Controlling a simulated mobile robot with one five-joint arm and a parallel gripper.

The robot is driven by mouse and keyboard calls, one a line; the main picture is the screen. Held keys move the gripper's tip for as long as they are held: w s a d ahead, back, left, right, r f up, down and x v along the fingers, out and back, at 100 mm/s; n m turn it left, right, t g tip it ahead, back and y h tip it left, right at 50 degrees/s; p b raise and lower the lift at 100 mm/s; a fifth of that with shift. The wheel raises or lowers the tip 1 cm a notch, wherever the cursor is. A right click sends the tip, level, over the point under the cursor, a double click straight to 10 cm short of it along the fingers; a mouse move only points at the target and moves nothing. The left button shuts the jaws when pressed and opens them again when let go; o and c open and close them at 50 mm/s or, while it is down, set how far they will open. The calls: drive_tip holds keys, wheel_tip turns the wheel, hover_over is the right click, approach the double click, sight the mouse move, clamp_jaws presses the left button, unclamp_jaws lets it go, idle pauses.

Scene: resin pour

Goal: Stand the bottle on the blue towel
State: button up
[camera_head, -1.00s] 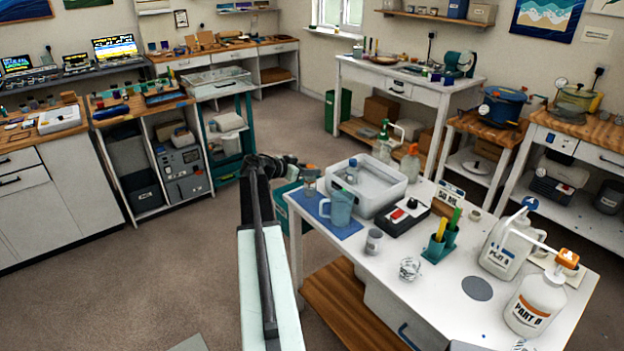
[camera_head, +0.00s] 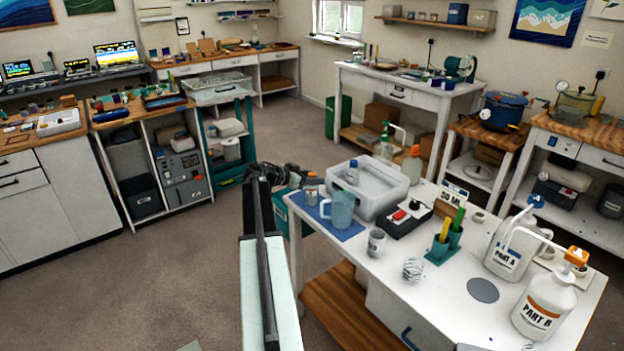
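The blue towel (camera_head: 349,232) lies at the left end of the white worktable, with a translucent blue pitcher (camera_head: 341,209) and a small jar (camera_head: 312,192) on or at its edge. A small clear bottle with blue on it (camera_head: 352,173) is in the white tub (camera_head: 388,201) behind the towel. An orange-capped bottle (camera_head: 411,166) and a green-topped spray bottle (camera_head: 384,145) stand behind the tub. Which bottle is meant is not clear. My dark gripper (camera_head: 290,176) is beyond the table's left end, left of the towel; its fingers are too small and dark to read.
A black scale (camera_head: 405,219), a grey cup (camera_head: 376,242), a green holder (camera_head: 440,247) and a clear crumpled-looking cup (camera_head: 413,269) crowd the table. Large PART A (camera_head: 508,250) and PART B (camera_head: 543,308) jugs stand at the right. Open floor (camera_head: 150,275) lies left.

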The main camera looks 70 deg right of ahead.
drive_tip(key=shift+r, duration=0.25)
drive_tip(key=p+v, duration=0.4)
drive_tip(key=v, duration=0.8)
drive_tip(key=shift+f+p, duration=0.2)
drive_tip(key=shift+p, duration=0.2)
drive_tip(key=shift+w+a, duration=0.1)
